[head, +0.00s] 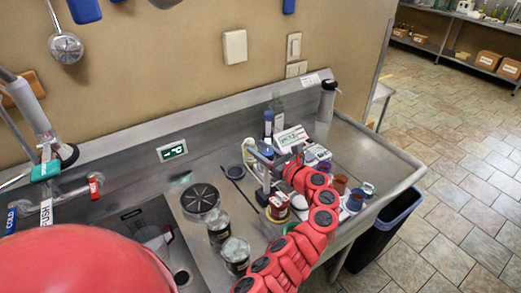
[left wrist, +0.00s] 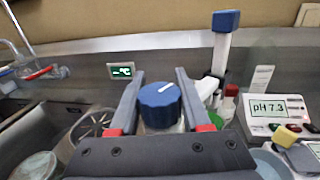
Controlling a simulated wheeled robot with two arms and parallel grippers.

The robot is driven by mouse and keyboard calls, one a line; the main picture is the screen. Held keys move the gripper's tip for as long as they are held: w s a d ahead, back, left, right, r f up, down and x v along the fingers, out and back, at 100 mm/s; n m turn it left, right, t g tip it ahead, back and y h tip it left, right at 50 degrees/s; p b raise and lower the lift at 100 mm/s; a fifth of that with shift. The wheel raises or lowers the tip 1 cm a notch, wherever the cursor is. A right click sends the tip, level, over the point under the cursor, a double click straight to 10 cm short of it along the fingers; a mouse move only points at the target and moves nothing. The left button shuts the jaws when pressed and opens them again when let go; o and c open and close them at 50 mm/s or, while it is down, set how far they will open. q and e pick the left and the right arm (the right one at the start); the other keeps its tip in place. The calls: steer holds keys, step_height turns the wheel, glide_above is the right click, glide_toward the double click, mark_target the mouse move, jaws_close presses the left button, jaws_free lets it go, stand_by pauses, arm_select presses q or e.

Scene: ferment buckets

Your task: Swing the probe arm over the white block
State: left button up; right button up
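My left gripper (head: 266,163) is over the right part of the counter in the head view. In the left wrist view its two grey fingers (left wrist: 160,80) are spread, with a blue knob (left wrist: 160,102) bearing a white mark between them. Small gaps show beside the knob, and I cannot tell whether either finger touches it. A pale upright post with a blue top (left wrist: 222,45) stands behind and to the right; it also shows in the head view (head: 268,124). I cannot clearly make out the probe arm or the white block. My right gripper is not in view.
A pH meter reading 7.3 (left wrist: 270,108) stands right of the gripper. Glass jars (head: 236,254), a round dark drain cover (head: 200,198) and a sink (head: 150,228) lie to the left. Small cups (head: 354,202) stand near the right edge, above a dark bin (head: 385,232).

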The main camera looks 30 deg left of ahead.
arm_select(q)
steer(key=o, duration=0.4)
steer(key=b+v, duration=0.4)
steer(key=v, duration=1.3)
steer(key=shift+d, duration=0.25)
steer(key=shift+r, duration=0.1)
